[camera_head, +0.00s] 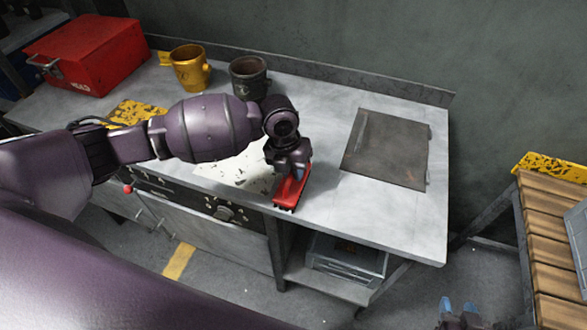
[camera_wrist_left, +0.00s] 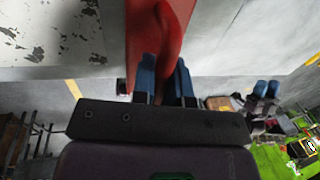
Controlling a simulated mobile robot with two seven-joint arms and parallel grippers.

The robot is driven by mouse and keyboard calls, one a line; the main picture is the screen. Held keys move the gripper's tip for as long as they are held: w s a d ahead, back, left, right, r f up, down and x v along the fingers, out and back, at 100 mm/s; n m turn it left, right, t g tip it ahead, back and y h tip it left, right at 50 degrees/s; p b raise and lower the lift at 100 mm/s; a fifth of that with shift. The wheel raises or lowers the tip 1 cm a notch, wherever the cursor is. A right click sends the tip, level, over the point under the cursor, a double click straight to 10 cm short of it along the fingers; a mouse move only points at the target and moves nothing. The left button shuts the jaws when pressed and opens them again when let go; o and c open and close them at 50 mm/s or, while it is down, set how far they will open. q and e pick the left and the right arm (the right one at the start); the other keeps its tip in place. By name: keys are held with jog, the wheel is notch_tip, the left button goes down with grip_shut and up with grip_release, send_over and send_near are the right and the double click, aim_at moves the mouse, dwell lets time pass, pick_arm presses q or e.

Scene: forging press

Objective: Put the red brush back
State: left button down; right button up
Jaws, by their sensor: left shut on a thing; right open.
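The red brush (camera_head: 290,192) is at the front edge of the grey worktop, bristles down, beside the worn white patch. My left gripper (camera_head: 298,172) is shut on it from above. In the left wrist view the red brush (camera_wrist_left: 158,30) runs up from between the blue fingertips (camera_wrist_left: 163,78). Whether the bristles touch the worktop I cannot tell. My right gripper (camera_head: 460,312) is open and empty, low at the bottom right, away from the worktop. It also shows in the left wrist view (camera_wrist_left: 266,90).
The worktop (camera_head: 330,215) also bears a dark square plate (camera_head: 387,148), a yellow mug (camera_head: 188,68), a dark mug (camera_head: 248,78) and a red toolbox (camera_head: 90,52). A worn white patch (camera_head: 238,172) lies left of the brush. A wooden slatted bench (camera_head: 552,240) stands at the right.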

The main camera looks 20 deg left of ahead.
pick_arm(q)
jog(key=c, duration=1.1)
grip_release()
jog(key=r, duration=0.4)
jog(key=a+r, duration=0.1)
jog(key=r, duration=0.3)
jog(key=a+r, duration=0.1)
jog(key=r, duration=0.3)
jog(key=shift+a, duration=0.15)
